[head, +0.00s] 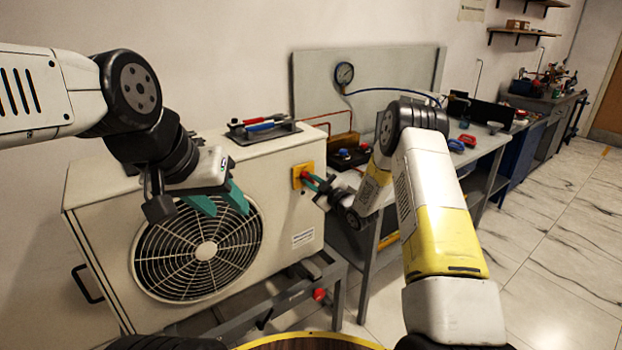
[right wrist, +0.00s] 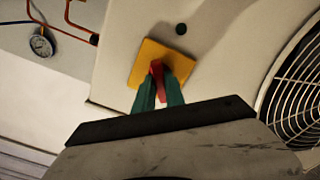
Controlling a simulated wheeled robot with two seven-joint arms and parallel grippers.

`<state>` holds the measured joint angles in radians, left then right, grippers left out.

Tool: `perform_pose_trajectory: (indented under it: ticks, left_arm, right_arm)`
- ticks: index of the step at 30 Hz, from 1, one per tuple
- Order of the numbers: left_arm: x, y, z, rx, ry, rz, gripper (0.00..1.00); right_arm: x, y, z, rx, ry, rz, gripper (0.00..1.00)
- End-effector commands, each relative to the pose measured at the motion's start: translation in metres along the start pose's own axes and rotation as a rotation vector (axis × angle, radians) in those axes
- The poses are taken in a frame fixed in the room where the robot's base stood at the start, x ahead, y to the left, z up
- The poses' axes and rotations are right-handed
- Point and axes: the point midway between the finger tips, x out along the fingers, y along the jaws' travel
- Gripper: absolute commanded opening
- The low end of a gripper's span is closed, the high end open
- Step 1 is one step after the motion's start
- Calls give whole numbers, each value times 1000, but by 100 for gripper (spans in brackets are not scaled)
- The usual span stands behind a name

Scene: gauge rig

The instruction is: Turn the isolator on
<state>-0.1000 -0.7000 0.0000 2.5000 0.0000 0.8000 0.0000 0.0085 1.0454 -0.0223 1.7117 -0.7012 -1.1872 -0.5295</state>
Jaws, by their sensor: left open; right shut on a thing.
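The isolator is a yellow square plate (head: 297,176) with a red handle, on the right part of the front of the beige outdoor unit (head: 285,215). In the right wrist view the yellow plate (right wrist: 140,74) shows tilted, with the red handle (right wrist: 158,80) at its middle. My right gripper (head: 313,181) has its green fingers shut on the red handle, one finger on each side; it also shows in the right wrist view (right wrist: 160,88). The handle's exact angle is hard to tell. My left gripper (head: 222,200) is open and empty in front of the fan grille.
The fan grille (head: 180,262) is left of the isolator. A tray of tools (head: 262,130) lies on top of the unit. A pressure gauge (head: 344,73) with red and blue lines is on the panel behind. A workbench (head: 480,145) stands to the right; the floor there is clear.

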Motion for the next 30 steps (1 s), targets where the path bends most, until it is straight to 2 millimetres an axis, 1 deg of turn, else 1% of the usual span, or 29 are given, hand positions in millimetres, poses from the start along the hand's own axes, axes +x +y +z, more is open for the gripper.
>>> perform_pose_trajectory:
  ticks: [9,15,21,30]
  left_arm:
    - [0,0,0,0,0,0,43]
    - [0,0,0,0,0,0,43]
    - [0,0,0,0,0,0,43]
    - [0,0,0,0,0,0,43]
  right_arm:
    - [-1,1,2,299,-3,2,0]
    - [-2,0,3,459,-4,2,0]
    - [-1,0,3,577,-5,1,0]
    - [-1,-1,2,665,-5,1,0]
